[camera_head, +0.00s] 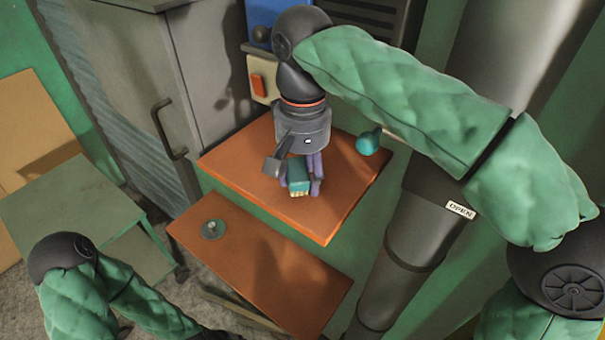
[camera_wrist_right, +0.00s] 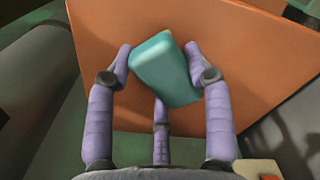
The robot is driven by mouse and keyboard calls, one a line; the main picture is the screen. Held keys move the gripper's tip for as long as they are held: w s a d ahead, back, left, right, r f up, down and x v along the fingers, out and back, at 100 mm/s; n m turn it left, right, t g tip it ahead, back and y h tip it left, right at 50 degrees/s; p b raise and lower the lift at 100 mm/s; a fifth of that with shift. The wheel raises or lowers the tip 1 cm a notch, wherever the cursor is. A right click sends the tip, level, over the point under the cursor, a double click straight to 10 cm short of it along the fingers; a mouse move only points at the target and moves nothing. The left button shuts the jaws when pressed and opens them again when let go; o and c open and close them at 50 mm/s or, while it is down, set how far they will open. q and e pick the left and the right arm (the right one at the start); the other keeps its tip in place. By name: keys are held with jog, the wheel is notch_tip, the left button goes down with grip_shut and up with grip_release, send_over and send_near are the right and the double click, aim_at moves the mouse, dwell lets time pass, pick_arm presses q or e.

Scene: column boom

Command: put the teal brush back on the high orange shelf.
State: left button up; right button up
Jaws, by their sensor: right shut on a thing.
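The teal brush (camera_head: 298,178) is a block with pale bristles at its lower end in the head view. My right gripper (camera_head: 300,180) is shut on it, with purple fingers on both sides, over the high orange shelf (camera_head: 350,190). In the right wrist view, the teal brush (camera_wrist_right: 163,68) sits tilted between the fingers of the right gripper (camera_wrist_right: 165,75), with the orange shelf (camera_wrist_right: 245,75) behind it. Whether the brush touches the shelf I cannot tell. My left arm shows at the lower left of the head view, but its gripper is out of sight.
A teal rounded object (camera_head: 368,143) sits at the high shelf's right side. A lower orange shelf (camera_head: 265,265) bears a small round grey-green item (camera_head: 213,229). A grey cabinet (camera_head: 135,80) stands at left, a grey column (camera_head: 425,225) at right. The high shelf's front right is clear.

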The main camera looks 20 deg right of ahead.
aim_at(303, 169)
jog(key=shift+f, duration=0.55)
jog(key=shift+f, duration=0.2)
jog(key=o, duration=1)
notch_tip(303, 169, up, 12)
jog(key=shift+r+p, duration=0.2)
jog(key=shift+p, duration=0.3)
